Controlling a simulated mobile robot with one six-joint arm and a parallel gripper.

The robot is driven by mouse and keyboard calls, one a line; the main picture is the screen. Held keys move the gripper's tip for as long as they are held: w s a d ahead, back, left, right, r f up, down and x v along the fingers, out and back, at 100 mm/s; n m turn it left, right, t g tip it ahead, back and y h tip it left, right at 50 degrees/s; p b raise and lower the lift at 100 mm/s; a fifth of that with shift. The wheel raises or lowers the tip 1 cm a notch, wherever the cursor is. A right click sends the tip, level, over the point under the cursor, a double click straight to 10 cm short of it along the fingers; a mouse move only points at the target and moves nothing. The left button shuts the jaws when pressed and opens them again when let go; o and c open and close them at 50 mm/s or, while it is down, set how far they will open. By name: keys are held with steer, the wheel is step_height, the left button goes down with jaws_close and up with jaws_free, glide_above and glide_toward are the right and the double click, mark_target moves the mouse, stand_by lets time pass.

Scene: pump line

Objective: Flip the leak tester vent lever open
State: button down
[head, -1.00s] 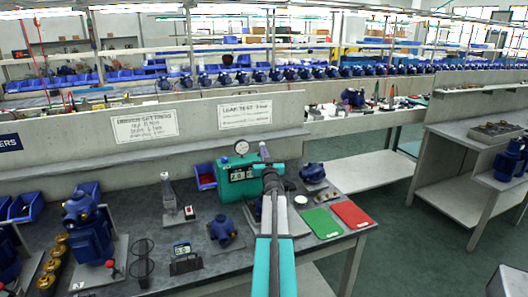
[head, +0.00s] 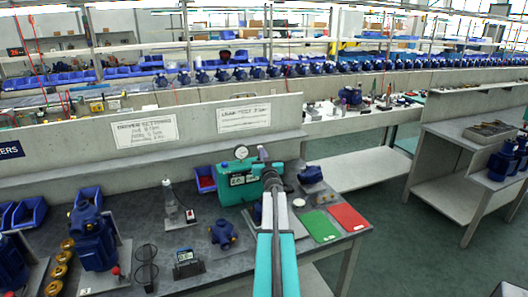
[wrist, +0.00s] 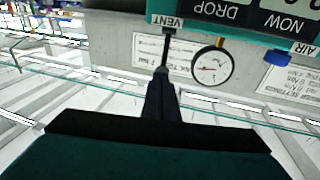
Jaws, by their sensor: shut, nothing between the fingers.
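The leak tester (head: 236,194) is a teal box with a display and a round gauge (head: 241,152) on top, standing on the bench. The wrist view shows its edge upside down, with VENT, DROP, NOW and AIR labels and the gauge (wrist: 212,67). The vent lever (wrist: 166,48) looks like a thin dark stem by the VENT label. My gripper (wrist: 160,78) is shut and empty, its tips in line with the stem's end. I cannot tell whether they touch. In the head view my own arm covers the tester's right side.
A green mat (head: 319,226) and a red mat (head: 347,217) lie to the right on the bench. A blue pump part (head: 222,232) and a small digital meter (head: 187,262) stand left of my arm. A bottle-like fixture (head: 170,202) stands behind them. A low wall backs the bench.

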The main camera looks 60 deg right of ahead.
steer(key=shift+w+d+r+p, duration=0.2)
steer(key=shift+w+r+p, duration=0.25)
steer(key=shift+p, duration=0.5)
steer(key=shift+w+d+r+p, duration=0.5)
steer(key=shift+w+p, duration=0.1)
steer(key=shift+p, duration=0.1)
steer(key=shift+a+r+p+x, duration=0.1)
steer(key=shift+p+x, duration=0.15)
steer(key=shift+x, duration=0.5)
steer(key=shift+a+r+p+x, duration=0.1)
steer(key=shift+p+x, duration=0.15)
steer(key=shift+x, duration=0.55)
steer(key=shift+w, duration=0.2)
steer(key=shift+a, duration=0.1)
